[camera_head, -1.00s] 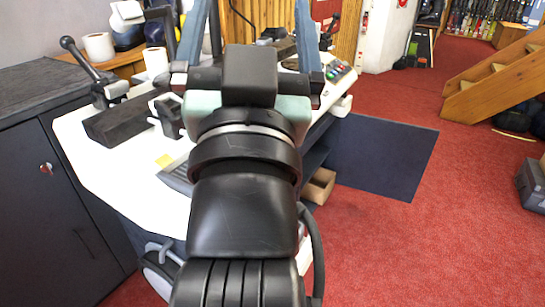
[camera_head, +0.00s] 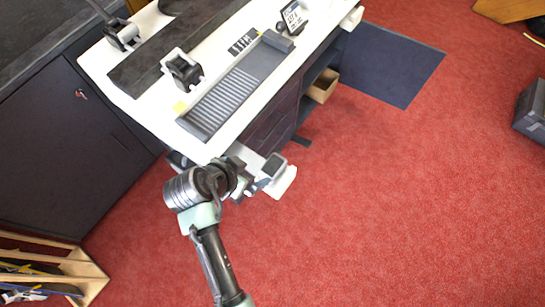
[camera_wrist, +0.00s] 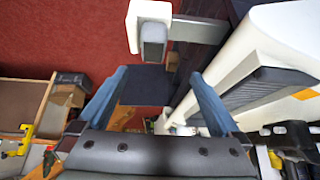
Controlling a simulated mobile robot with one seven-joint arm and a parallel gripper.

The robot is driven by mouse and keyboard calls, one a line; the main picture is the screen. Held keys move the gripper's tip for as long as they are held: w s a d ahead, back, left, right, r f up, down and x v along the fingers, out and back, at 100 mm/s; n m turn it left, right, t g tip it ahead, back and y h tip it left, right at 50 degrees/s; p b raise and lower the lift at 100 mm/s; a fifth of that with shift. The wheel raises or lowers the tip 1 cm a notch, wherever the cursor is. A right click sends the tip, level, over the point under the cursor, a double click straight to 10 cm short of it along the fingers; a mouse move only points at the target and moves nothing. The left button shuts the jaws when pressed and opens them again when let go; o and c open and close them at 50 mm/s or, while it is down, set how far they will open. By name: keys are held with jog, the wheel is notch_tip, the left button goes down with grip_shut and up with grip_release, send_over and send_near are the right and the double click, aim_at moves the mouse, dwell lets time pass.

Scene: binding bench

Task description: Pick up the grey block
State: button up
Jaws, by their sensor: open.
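The grey block (camera_head: 273,165) appears to rest on a small white ledge (camera_head: 285,184) sticking out from the near side of the bench, low beside its edge. In the wrist view the block (camera_wrist: 153,42) shows at the top, against the white ledge (camera_wrist: 148,12). My gripper (camera_head: 256,186) is just left of the ledge in the head view, its fingers partly hidden by the wrist. In the wrist view my gripper (camera_wrist: 162,78) has its two blue fingers spread wide, with nothing between them. The block lies beyond the fingertips, above the gap in the picture.
The white bench (camera_head: 216,146) carries a ridged grey plate (camera_head: 236,92), a long dark bar and a black clamp (camera_head: 183,70). A dark cabinet (camera_head: 70,130) is at left. Wooden shelving (camera_head: 88,272) stands at lower left. Red carpet is open to the right.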

send_near(272, 166)
jog(key=f, duration=0.2)
jog(key=w+f+b, duration=0.1)
jog(key=shift+w+f, duration=0.2)
jog(key=shift+f, duration=0.2)
jog(key=shift+d+r+x, duration=0.1)
jog(key=shift+d+x, duration=0.05)
jog(key=shift+x, duration=0.75)
jog(key=shift+d+r+x, duration=0.1)
jog(key=shift+d+x, duration=0.1)
jog(key=shift+x, duration=0.65)
jog(key=shift+d+r+x, duration=0.1)
jog(key=shift+d+x, duration=0.05)
jog(key=shift+x, duration=0.75)
jog(key=shift+w, duration=0.15)
jog(key=shift+c, duration=0.3)
